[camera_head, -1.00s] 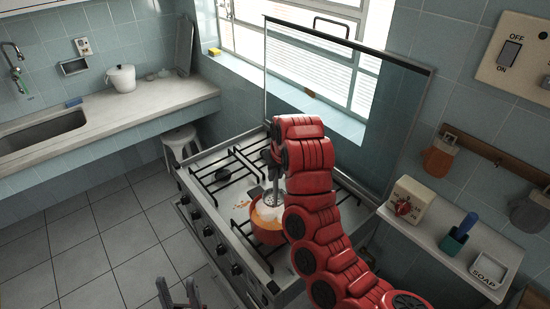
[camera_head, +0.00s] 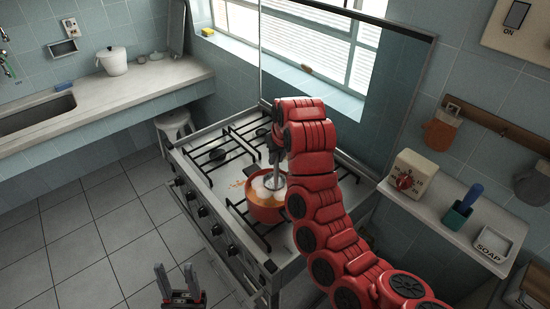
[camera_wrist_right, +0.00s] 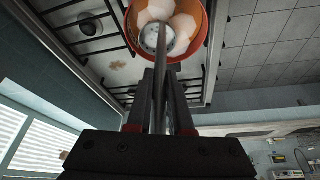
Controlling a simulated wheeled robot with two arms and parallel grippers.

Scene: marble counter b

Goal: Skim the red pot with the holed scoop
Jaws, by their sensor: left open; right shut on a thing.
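The red-orange pot (camera_head: 263,214) stands on the stove with pale, whitish contents; its inside also shows in the wrist view (camera_wrist_right: 196,46). My right gripper (camera_head: 276,160) is above the pot, shut on the handle of the holed scoop (camera_head: 275,181). In the wrist view my right gripper (camera_wrist_right: 160,100) has the handle between its fingers, and the scoop's round holed head (camera_wrist_right: 156,38) is over or in the pot. I cannot tell how deep it sits. My left gripper (camera_head: 179,287) is open and empty at the bottom, before the stove.
The stove (camera_head: 205,165) has black grates and a raised glass lid behind. A white lidded pot (camera_head: 113,61) stands on the left counter.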

